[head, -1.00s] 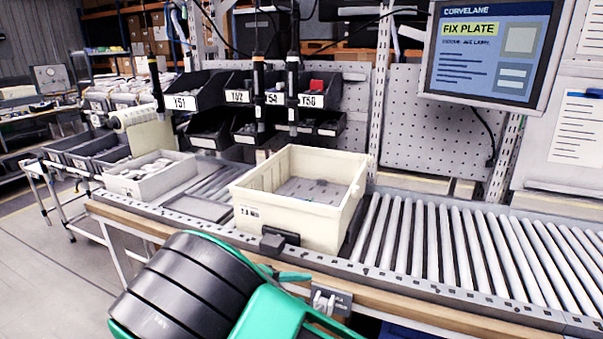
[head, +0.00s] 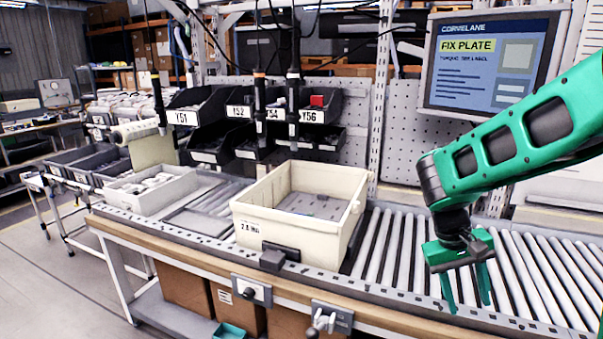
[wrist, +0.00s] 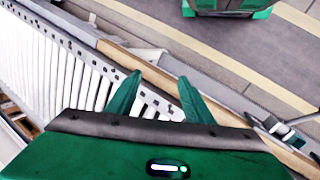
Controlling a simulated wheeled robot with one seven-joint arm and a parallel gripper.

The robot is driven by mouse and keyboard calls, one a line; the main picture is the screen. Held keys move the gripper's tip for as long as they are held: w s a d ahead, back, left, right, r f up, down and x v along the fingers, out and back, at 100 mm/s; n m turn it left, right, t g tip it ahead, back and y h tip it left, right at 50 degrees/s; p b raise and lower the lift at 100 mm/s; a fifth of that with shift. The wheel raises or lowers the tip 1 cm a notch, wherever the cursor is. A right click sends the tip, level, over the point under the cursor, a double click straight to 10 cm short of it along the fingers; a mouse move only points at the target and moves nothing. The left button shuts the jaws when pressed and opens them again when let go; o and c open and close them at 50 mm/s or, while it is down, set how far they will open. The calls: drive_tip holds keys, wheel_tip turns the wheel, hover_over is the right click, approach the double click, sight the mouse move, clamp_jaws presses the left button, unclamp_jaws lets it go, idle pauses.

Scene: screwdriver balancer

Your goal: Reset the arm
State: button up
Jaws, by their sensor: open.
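My green arm reaches in from the right in the head view. My gripper (head: 468,288) hangs with its fingers pointing down over the right part of the roller conveyor (head: 395,240). The two fingers are apart with nothing between them. In the wrist view my gripper (wrist: 160,95) also shows two separated green fingers, with rollers and the wooden conveyor edge beyond them. A cream tote (head: 262,220) sits on the conveyor left of my gripper, clear of it.
Several hanging screwdrivers (head: 259,105) are above the tote, before black bins (head: 190,118). A monitor (head: 490,65) is behind my arm. The rollers between tote and gripper are bare.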

drive_tip(key=s+d+r+m+y, duration=0.2)
drive_tip(key=s, duration=0.8)
drive_tip(key=s+d+r+m+t+y, duration=0.1)
drive_tip(key=s+d+r+m+y, duration=0.1)
drive_tip(key=s, duration=0.9)
drive_tip(key=shift+d+m+t, duration=0.3)
drive_tip(key=shift+d+m, duration=0.25)
drive_tip(key=shift+m, duration=0.05)
drive_tip(key=shift+w+f, duration=0.1)
drive_tip(key=shift+w, duration=0.05)
drive_tip(key=shift+w+f, duration=0.2)
drive_tip(key=shift+w, duration=0.25)
drive_tip(key=shift+c, duration=0.6)
